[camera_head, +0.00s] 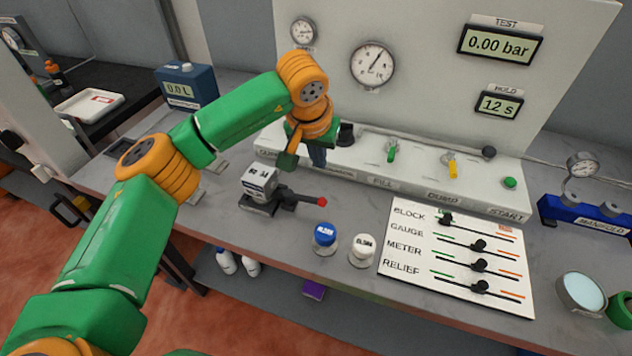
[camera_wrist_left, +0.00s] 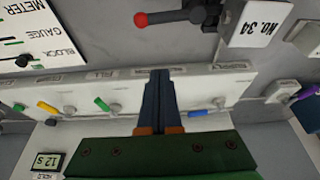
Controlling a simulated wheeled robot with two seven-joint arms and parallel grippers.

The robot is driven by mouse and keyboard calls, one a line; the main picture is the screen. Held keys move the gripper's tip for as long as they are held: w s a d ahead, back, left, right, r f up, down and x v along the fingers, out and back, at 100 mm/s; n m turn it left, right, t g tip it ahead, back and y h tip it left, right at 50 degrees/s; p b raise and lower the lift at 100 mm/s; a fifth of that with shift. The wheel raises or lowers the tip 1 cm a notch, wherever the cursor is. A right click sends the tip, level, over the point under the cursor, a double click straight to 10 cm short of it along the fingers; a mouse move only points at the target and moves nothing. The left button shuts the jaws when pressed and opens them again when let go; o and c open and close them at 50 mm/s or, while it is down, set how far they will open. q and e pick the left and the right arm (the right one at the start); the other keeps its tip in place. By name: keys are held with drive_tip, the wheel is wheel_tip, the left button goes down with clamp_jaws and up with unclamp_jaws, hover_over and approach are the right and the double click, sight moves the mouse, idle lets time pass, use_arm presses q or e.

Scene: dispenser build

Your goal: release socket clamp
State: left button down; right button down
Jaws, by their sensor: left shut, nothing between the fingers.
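A grey-white block labelled "No. 34" (camera_head: 260,180) sits in a dark socket clamp (camera_head: 258,205) on the bench. The clamp's black lever (camera_head: 298,199) points right and ends in a red knob (camera_head: 322,201). In the left wrist view, the block (camera_wrist_left: 258,24), the lever (camera_wrist_left: 170,17) and the red knob (camera_wrist_left: 141,20) show at the top edge, with the clamp partly cut off. My left gripper (camera_head: 318,157) is shut and empty, behind and above the clamp, in front of the white panel's ledge. Its dark blue fingers (camera_wrist_left: 160,75) are together and apart from the lever. My right gripper is not in view.
The white panel ledge (camera_head: 420,184) carries several valve handles, including a green (camera_head: 391,152) and a yellow one (camera_head: 452,168). Blue-capped (camera_head: 325,235) and white-capped (camera_head: 363,247) jars stand right of the clamp, beside a slider board (camera_head: 455,258). Bare bench lies in front of the clamp.

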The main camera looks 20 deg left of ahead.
sight(298, 197)
use_arm(q)
drive_tip(key=p+x, duration=0.1)
drive_tip(key=x, duration=0.4)
drive_tip(key=shift+f, duration=0.2)
drive_tip(key=s+p, duration=0.3)
drive_tip(key=shift+s+f, duration=0.15)
drive_tip(key=shift+f, duration=0.15)
drive_tip(key=shift+s+f, duration=0.1)
drive_tip(key=shift+s, duration=0.25)
drive_tip(key=shift+w+f, duration=0.1)
